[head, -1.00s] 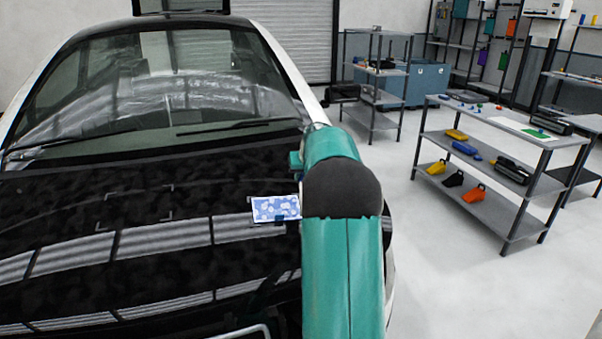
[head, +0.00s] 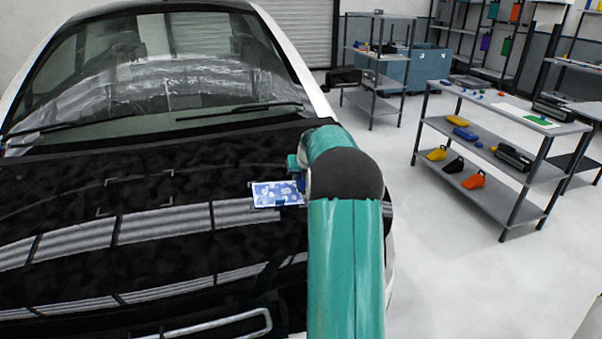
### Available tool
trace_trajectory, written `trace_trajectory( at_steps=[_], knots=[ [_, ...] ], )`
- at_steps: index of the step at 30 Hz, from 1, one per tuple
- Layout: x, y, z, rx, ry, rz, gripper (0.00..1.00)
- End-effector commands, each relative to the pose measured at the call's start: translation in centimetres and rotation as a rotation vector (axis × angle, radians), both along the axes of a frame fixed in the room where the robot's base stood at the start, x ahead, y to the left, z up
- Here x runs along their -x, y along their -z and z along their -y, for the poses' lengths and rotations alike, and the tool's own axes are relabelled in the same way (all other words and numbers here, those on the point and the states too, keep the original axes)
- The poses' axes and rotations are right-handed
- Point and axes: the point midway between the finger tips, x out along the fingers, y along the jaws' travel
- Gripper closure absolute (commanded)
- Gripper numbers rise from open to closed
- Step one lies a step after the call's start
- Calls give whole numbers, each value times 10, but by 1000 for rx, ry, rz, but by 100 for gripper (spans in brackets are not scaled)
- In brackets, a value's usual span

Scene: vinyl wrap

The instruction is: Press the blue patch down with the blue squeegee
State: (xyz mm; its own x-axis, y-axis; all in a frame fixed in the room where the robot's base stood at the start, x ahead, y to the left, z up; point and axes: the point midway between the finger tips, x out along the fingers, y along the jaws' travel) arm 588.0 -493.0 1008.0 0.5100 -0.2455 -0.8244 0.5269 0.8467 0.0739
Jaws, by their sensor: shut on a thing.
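The blue patch (head: 270,192) is a small rectangle mottled with pale whitish spots. It lies on the black car hood (head: 215,163), just left of my arm, with a dark blue tab at its lower edge. My gripper (head: 300,177) is at the patch's right end, mostly hidden behind my teal and dark grey arm. It is shut on the blue squeegee (head: 300,186), of which only a small blue bit shows. I cannot tell whether the squeegee touches the patch.
Pale corner marks (head: 170,203) outline an empty area of hood to the left. The windscreen and wiper (head: 240,112) are behind. A grey shelf cart (head: 500,165) at the right holds coloured tools and a green patch on a white sheet. The floor between is clear.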

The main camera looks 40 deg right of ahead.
Motion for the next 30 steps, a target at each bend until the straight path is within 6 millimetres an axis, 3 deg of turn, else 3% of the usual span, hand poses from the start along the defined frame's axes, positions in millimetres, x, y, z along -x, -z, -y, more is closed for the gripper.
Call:
trace_trajectory(
  at_steps=[30],
  knots=[
    [-2,9,0,0,0,0,100]
  ],
)
